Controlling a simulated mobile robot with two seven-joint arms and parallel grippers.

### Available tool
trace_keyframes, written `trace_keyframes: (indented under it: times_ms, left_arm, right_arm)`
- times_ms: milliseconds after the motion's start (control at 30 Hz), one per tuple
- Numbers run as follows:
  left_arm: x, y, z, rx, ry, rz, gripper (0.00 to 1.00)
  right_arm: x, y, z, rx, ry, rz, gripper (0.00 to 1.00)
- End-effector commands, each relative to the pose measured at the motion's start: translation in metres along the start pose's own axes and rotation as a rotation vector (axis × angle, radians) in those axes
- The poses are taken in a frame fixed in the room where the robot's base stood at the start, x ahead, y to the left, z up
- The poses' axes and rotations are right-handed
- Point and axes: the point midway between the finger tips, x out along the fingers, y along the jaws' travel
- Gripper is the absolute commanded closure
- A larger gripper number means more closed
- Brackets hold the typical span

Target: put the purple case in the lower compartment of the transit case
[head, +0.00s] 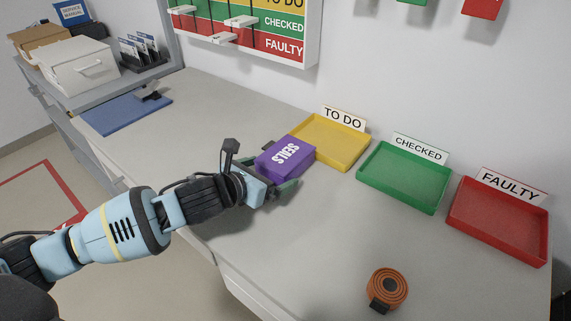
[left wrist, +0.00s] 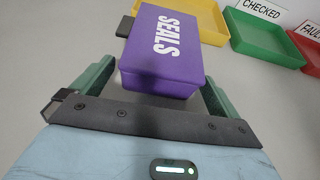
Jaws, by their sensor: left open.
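The purple case (head: 286,156), lettered SEALS, is at the near left corner of the yellow TO DO tray and overlaps it in view. I cannot tell whether it touches the tray. It also fills the middle of the left wrist view (left wrist: 160,55). My left gripper (head: 277,174) is open, with its green fingers on either side of the purple case. The case hides part of the fingers, and no firm grip shows. I see nothing that I can identify as the transit case. My right gripper is not in view.
The yellow tray (head: 322,155), green CHECKED tray (head: 397,198) and red FAULTY tray (head: 490,238) line the wall side of the bench. An orange coiled strap (head: 387,285) lies near the front. A blue mat (head: 125,114) lies far left. The bench between is clear.

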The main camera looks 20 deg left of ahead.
Motion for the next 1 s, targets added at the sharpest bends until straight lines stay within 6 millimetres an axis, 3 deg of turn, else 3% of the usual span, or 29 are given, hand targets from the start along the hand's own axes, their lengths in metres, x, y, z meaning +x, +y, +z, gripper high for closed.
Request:
trace_keyframes:
  times_ms: [233,567,967,1000]
  left_arm:
    - [0.033,-0.001,0.006,-0.002,0.001,-0.001,0.0]
    - [0.039,-0.001,0.007,0.0,0.0,0.0,0.0]
    - [0.039,-0.001,0.008,0.0,-0.002,-0.001,0.5]
    - [0.039,-0.001,0.008,0.0,-0.002,-0.001,0.51]
  right_arm:
    - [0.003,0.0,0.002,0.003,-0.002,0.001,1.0]
    - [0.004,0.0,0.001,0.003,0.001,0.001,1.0]
    - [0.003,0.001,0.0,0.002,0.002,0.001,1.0]
    - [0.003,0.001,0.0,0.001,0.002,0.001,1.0]
